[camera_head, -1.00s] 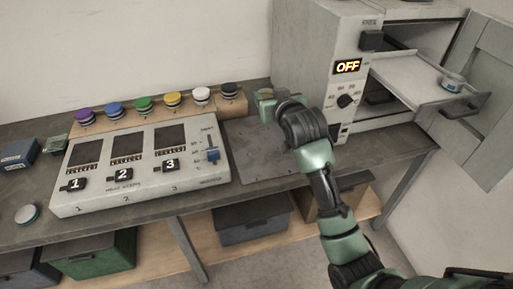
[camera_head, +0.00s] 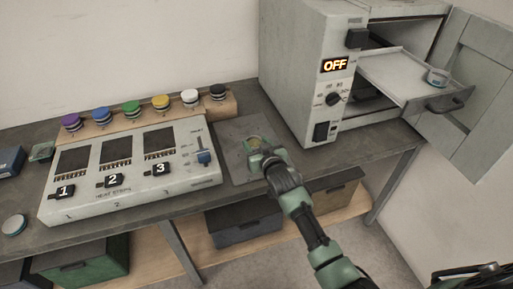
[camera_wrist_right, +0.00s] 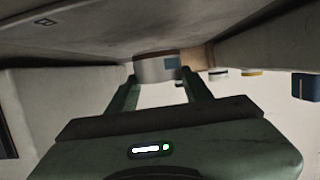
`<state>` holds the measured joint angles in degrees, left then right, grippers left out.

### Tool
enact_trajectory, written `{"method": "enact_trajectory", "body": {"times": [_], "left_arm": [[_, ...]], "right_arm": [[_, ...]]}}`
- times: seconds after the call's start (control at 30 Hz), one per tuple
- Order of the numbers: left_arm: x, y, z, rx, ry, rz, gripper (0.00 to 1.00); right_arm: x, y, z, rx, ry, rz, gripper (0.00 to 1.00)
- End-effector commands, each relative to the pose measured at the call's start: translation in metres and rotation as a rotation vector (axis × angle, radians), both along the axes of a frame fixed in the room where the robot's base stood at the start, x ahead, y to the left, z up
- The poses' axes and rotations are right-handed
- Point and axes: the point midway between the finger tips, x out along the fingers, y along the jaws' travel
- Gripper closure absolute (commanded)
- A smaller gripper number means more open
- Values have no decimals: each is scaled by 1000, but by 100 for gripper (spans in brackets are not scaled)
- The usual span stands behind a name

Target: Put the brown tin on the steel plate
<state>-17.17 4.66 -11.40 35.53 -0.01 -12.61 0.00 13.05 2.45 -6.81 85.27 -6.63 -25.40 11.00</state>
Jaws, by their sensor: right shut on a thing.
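The brown tin (camera_head: 255,142) shows a brownish top between the fingers of my right gripper (camera_head: 257,152). The gripper is shut on it. In the right wrist view the tin (camera_wrist_right: 156,68) has a pale metallic side with a blue-grey patch, between both fingertips (camera_wrist_right: 158,80). The steel plate (camera_head: 229,136) is a flat grey sheet on the bench, between the heater panel and the oven. The tin is over the plate's middle, at or very near its surface; I cannot tell whether it touches. My left gripper is not in view.
The heater panel (camera_head: 130,174) stands left of the plate. A wooden rack (camera_head: 150,115) with several coloured knobs or lids is behind. The oven (camera_head: 300,75) stands right, door open, its pulled-out tray (camera_head: 400,75) holding a small tin (camera_head: 437,76). Another round tin (camera_head: 13,226) lies far left.

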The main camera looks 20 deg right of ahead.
Motion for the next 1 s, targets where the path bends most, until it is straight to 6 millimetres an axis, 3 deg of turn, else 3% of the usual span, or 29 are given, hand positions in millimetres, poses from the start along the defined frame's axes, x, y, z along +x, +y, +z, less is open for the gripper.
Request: {"method": "enact_trajectory", "body": {"times": [0.13, 0.53, 0.57, 0.6, 1.0], "left_arm": [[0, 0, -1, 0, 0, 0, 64], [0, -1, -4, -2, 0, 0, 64], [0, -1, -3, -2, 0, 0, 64], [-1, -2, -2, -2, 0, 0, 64], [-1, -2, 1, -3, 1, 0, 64]], "right_arm": [[0, 0, -15, -1, -1, 0, 93], [0, 0, -20, -1, -2, 0, 93], [0, 0, -19, -1, -1, 0, 42], [0, 0, -19, -1, -1, 0, 31], [0, 0, -13, -1, -2, 0, 28]]}}
